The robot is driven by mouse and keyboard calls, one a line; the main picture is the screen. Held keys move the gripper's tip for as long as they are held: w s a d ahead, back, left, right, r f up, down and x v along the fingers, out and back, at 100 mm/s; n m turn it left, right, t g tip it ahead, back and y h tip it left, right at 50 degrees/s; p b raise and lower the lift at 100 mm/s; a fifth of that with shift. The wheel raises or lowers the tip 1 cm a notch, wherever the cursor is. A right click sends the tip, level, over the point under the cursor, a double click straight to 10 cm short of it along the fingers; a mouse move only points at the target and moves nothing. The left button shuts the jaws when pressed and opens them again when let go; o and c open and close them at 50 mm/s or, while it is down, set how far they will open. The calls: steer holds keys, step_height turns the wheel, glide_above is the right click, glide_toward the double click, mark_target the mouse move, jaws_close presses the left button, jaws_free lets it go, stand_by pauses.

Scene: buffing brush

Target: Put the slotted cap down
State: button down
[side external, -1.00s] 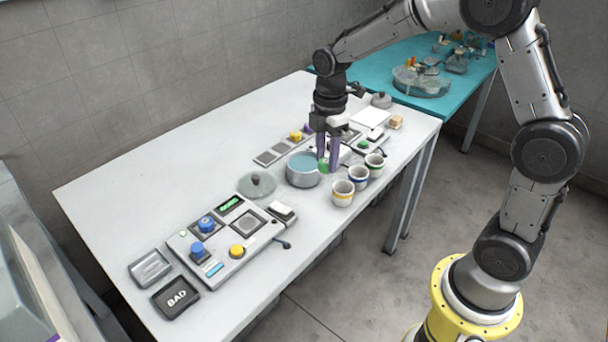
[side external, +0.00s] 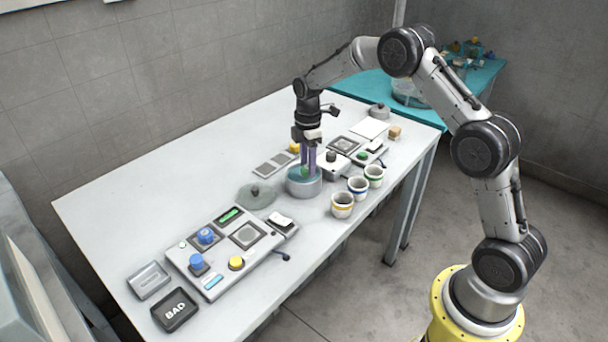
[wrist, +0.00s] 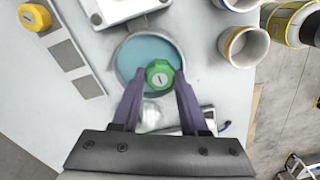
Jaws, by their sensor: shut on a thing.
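The slotted cap (wrist: 160,78) is green, with a dark slot across its pale centre. My gripper (wrist: 160,84) is shut on it, with one purple finger on each side. In the side view my gripper (side external: 308,165) points straight down at the round grey pot (side external: 304,188). The cap shows there as a small green patch (side external: 304,171) at the pot's mouth, partly hidden by the fingers. In the wrist view the cap lies over the blue inside of the pot (wrist: 136,62), right of its centre. I cannot tell whether it touches the blue surface.
Three cups with coloured bands (side external: 342,206) stand right of the pot. The table's back left is clear.

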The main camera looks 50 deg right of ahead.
mark_target(304, 175)
steer(key=shift+w+d+f, duration=0.2)
steer(key=shift+w+f, duration=0.65)
steer(key=shift+f, duration=1.6)
steer(key=shift+f, duration=0.15)
steer(key=shift+c, duration=2.2)
jaws_free()
step_height(304, 175, up, 12)
steer(key=shift+s+r, duration=0.1)
steer(key=shift+r, duration=0.15)
